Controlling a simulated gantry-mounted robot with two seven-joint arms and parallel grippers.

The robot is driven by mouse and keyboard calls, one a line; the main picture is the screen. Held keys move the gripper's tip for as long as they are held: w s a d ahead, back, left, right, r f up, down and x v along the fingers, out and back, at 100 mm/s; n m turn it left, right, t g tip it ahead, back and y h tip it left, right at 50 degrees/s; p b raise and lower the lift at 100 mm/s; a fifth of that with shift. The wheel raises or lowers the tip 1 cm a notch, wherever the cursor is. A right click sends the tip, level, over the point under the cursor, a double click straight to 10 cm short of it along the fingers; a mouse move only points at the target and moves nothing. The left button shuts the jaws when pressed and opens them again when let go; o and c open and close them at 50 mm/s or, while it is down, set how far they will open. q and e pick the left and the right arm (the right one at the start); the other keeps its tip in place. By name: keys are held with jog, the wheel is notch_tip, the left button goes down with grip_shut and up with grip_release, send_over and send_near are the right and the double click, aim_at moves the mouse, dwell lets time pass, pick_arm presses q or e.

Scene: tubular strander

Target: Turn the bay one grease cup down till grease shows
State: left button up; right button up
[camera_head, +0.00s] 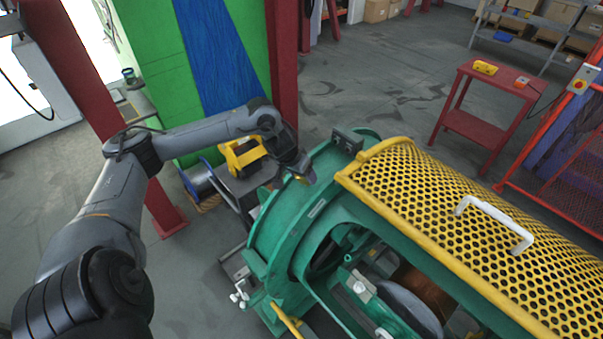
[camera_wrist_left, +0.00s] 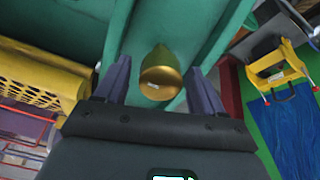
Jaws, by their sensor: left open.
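The grease cup (camera_wrist_left: 160,74) is a rounded brass cup on the green machine housing, seen in the left wrist view. My left gripper (camera_wrist_left: 158,88) is open, with one purple-grey finger on each side of the cup. Gaps show between the fingers and the brass, and I cannot tell how deep the cup sits between them. In the head view my left gripper (camera_head: 305,175) is at the green ring housing (camera_head: 283,222) of the strander, and the cup is mostly hidden there. No grease can be made out. My right gripper is not in view.
A yellow perforated guard (camera_head: 450,220) with a white handle (camera_head: 495,222) covers the machine to the right. A yellow-framed item (camera_head: 243,155) stands on a dark stand behind my left wrist. A red table (camera_head: 480,108) is at back right, with open floor before it.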

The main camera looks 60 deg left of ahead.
pick_arm(q)
jog(key=c, duration=1.1)
jog(key=shift+o, duration=0.2)
